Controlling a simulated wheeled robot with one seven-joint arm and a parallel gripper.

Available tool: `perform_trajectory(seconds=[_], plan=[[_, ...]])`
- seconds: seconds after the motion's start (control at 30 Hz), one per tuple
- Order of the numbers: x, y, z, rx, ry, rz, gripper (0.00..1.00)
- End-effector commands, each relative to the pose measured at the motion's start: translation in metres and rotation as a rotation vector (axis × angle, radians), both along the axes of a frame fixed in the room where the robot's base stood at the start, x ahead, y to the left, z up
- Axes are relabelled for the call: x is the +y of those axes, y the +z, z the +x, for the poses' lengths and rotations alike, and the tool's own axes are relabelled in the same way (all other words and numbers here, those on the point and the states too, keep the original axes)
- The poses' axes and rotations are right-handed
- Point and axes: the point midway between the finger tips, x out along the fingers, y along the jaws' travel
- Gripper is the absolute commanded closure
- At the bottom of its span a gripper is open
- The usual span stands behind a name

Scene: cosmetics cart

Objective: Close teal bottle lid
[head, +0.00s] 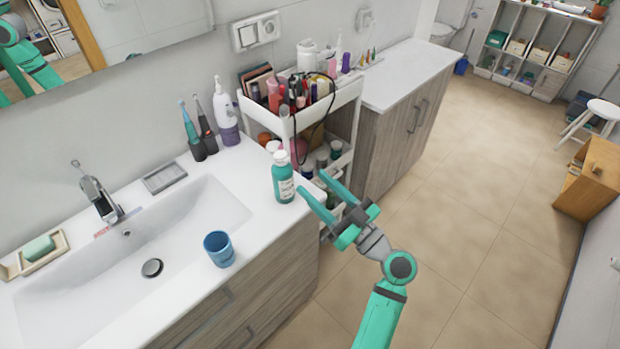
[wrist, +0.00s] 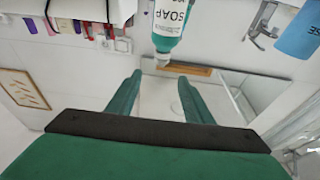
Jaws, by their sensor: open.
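The teal bottle (head: 283,183) stands upright on the white counter near its right front corner. Its white lid (head: 281,158) shows on top; whether it is fully shut cannot be told. In the wrist view the bottle (wrist: 168,38) appears upside down, with a SOAP label and the pale lid (wrist: 163,60) at its lower end. My gripper (head: 317,183) is open and empty, just right of the bottle, with its fingers pointing toward it. In the wrist view the bottle is beyond my fingertips (wrist: 159,78), apart from them.
A white cart (head: 345,96) full of cosmetics stands behind the bottle. A blue cup (head: 218,249) is at the counter's front edge beside the sink (head: 190,222). Two electric toothbrushes (head: 198,130) and a purple-and-white device (head: 226,115) stand at the wall.

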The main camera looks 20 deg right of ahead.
Motion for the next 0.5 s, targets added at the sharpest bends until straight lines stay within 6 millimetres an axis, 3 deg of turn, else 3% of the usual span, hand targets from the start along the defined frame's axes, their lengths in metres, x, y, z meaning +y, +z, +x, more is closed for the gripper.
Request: perform_trajectory(seconds=[0.27, 0.37, 0.47, 0.5], plan=[[-0.001, 0.000, -0.002, 0.000, 0.000, 0.000, 0.53], [-0.001, 0.005, -0.002, 0.001, 0.000, -0.003, 0.73], [-0.003, 0.029, -0.007, 0.012, 0.004, -0.015, 0.96], [-0.004, 0.039, -0.009, 0.020, 0.004, -0.018, 1.00]])
